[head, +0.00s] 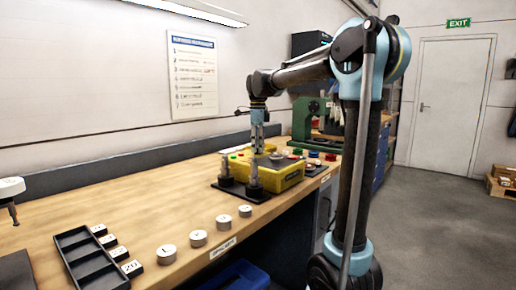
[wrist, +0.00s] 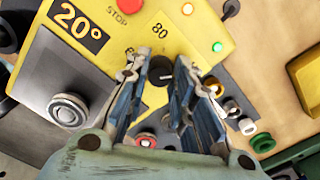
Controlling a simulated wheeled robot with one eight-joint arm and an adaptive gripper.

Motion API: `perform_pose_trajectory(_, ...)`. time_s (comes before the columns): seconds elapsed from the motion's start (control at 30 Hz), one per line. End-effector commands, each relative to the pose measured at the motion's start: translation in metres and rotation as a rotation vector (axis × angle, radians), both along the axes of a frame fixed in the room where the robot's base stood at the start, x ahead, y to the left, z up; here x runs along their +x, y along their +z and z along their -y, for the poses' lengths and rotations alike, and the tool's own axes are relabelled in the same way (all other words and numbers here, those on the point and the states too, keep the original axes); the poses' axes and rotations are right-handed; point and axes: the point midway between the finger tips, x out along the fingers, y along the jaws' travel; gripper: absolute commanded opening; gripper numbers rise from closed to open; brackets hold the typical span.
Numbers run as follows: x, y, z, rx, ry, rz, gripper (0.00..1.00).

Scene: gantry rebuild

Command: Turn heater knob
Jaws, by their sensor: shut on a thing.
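The heater is a yellow box (head: 282,182) on the bench in the head view. Its yellow panel (wrist: 205,22) fills the upper wrist view, with a "20°" label, a "STOP" mark and an "80" mark. The dark round knob (wrist: 160,70) sits below the "80" mark. My gripper (head: 257,150) points down over the box. In the wrist view its two fingers (wrist: 161,78) stand on either side of the knob, shut on it. Fingers hide part of the dial markings. The knob cannot be made out in the head view.
Metal posts (head: 254,183) stand beside the box. Several round weights (head: 167,254) and a black tray (head: 88,258) lie on the near bench.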

Motion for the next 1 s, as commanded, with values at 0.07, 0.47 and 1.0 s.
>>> perform_pose_trajectory(0.07,0.004,0.001,0.000,0.000,-0.001,0.007,0.00)
perform_pose_trajectory(0.47,0.002,0.001,0.000,0.001,0.000,0.003,0.44)
perform_pose_trajectory(1.0,0.002,0.055,0.000,0.000,0.001,0.002,0.44)
